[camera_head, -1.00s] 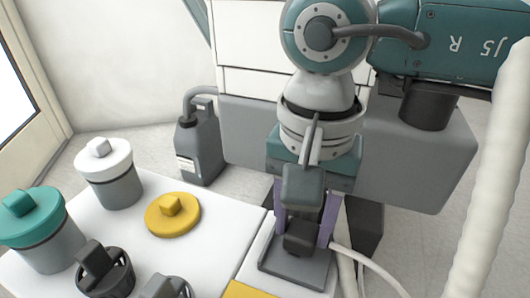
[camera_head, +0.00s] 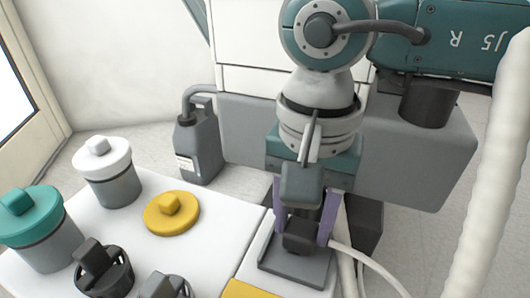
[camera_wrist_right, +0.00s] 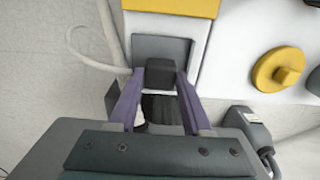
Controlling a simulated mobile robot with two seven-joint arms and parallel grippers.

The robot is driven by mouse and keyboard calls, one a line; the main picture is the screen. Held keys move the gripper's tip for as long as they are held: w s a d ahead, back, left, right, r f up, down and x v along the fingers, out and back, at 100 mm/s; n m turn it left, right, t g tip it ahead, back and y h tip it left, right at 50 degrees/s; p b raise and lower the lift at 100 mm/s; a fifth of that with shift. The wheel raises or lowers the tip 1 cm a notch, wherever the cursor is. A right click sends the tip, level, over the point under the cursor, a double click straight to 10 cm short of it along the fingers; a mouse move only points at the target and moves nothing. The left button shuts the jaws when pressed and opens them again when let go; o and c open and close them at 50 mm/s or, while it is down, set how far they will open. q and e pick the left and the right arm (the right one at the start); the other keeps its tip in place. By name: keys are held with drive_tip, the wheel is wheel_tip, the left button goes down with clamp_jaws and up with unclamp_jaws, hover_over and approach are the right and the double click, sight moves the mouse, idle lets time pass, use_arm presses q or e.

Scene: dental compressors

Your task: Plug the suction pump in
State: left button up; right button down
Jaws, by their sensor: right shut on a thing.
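My right gripper (camera_head: 304,222) reaches down in the middle of the head view, its two purple fingers shut on a dark block-shaped plug (camera_head: 299,238). The plug also shows between the fingertips in the right wrist view (camera_wrist_right: 161,73). It is over a dark grey plate (camera_head: 294,270) on the white worktop; I cannot tell whether it is seated or just above it. The grey plate shows behind the plug in the wrist view (camera_wrist_right: 160,47). A white cord (camera_head: 372,262) runs off to the right beside the gripper. My left gripper is not in view.
The white worktop (camera_head: 222,240) holds a teal-lidded jar (camera_head: 45,250), a white-lidded jar (camera_head: 118,187), a yellow lid (camera_head: 172,220) and dark basket-like parts (camera_head: 105,280). A grey jug (camera_head: 198,150) stands behind it. A thick white hose (camera_head: 490,180) hangs at right.

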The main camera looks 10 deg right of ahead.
drive_tip(key=shift+f+b, duration=0.45)
drive_tip(key=shift+f, duration=0.15)
drive_tip(key=shift+c, duration=1.3)
unclamp_jaws()
drive_tip(key=shift+r, duration=0.15)
wheel_tip(320, 180, up, 10)
drive_tip(key=p, duration=0.7)
